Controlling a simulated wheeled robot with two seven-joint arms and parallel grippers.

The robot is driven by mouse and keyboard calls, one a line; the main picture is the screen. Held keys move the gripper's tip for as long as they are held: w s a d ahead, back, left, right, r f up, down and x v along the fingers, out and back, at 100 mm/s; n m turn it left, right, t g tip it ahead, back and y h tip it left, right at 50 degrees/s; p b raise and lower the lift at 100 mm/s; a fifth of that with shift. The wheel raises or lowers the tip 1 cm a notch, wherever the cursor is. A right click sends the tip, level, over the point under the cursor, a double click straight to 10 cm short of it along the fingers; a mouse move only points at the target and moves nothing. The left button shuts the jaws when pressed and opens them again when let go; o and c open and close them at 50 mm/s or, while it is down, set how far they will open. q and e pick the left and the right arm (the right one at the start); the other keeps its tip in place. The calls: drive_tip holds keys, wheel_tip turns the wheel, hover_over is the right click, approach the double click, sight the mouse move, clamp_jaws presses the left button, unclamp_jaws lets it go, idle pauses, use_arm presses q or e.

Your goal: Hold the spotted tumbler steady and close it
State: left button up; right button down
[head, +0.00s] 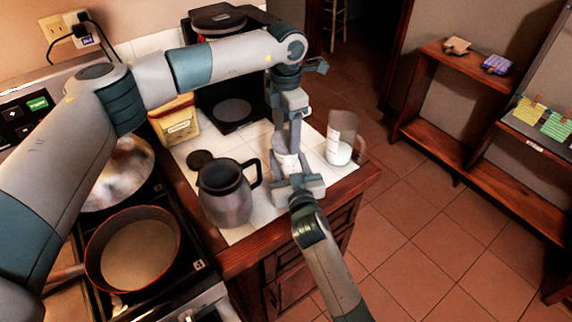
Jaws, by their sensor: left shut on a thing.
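The tumbler (287,163) shows as a small pale, whitish cylinder near the counter's front edge, mostly covered by my grippers. Its spots and its lid cannot be made out. My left gripper (288,145) reaches down from above, with its fingers at the upper part of the tumbler, and is shut on it. My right gripper (299,184) comes up from the bottom of the view and is low at the tumbler's near side. Whether its fingers touch the tumbler or are shut cannot be told.
A metal carafe (226,195) stands left of the grippers, with a dark round lid (200,160) behind it. A clear pitcher (341,140) with white contents stands at right. A yellow canister (176,122) and black coffee maker (236,110) are behind. A pan (135,250) sits on the stove.

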use_arm(q)
drive_tip(key=m, duration=0.6)
use_arm(e)
drive_tip(key=shift+f, duration=0.1)
use_arm(q)
drive_tip(key=m, duration=0.6)
drive_tip(key=o, duration=1.1)
drive_tip(key=shift+o, duration=0.2)
drive_tip(key=shift+r, duration=2.25)
drive_tip(key=shift+c, duration=0.4)
